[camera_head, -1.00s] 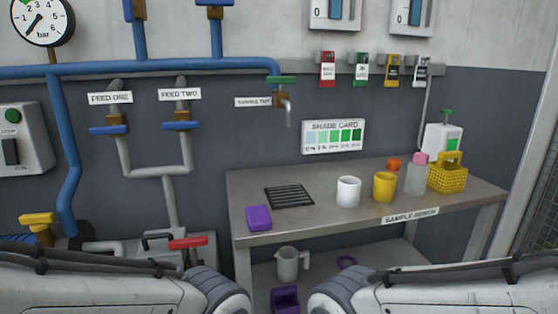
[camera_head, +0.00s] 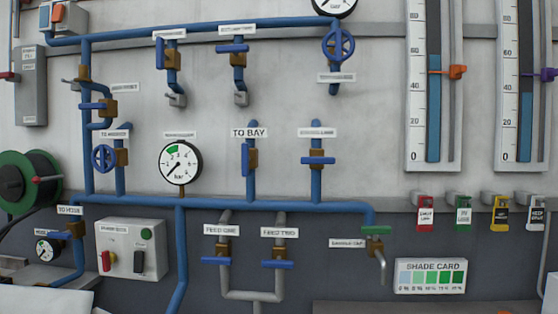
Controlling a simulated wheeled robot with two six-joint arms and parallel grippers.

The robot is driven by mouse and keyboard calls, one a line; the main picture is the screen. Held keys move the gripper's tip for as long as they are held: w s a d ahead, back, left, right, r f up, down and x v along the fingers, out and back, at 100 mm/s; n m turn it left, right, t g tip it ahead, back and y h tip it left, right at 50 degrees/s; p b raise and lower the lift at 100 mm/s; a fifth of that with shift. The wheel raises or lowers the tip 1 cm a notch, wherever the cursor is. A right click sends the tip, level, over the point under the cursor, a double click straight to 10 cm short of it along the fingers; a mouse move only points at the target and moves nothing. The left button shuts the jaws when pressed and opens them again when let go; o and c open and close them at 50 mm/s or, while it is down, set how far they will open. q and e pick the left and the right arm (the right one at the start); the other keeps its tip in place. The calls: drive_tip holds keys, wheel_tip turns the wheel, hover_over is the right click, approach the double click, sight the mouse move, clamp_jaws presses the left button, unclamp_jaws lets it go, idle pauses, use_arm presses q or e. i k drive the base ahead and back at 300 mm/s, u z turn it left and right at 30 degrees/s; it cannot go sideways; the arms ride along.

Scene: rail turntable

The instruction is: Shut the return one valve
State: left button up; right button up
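Two small valves with brass bodies hang from the upper blue pipe, each under a label too blurred to read for certain. The left upper valve (camera_head: 172,60) has a blue handle standing upright, along its pipe. The right upper valve (camera_head: 238,55) has a blue handle lying level, across its pipe. I cannot tell surely which one is return one. A grey outlet ends below each. Neither of my grippers is in view.
Below are the TO BAY valve (camera_head: 250,160) with an upright handle, a pressure gauge (camera_head: 180,163), and the FEED ONE (camera_head: 218,258) and FEED TWO (camera_head: 279,261) valves with level handles. Two tank level columns (camera_head: 434,90) stand right. A hose reel (camera_head: 22,180) is left.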

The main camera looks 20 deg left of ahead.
sight(160, 56)
drive_tip(key=u, duration=2.65)
drive_tip(key=i, duration=1.6)
drive_tip(key=z, duration=1.95)
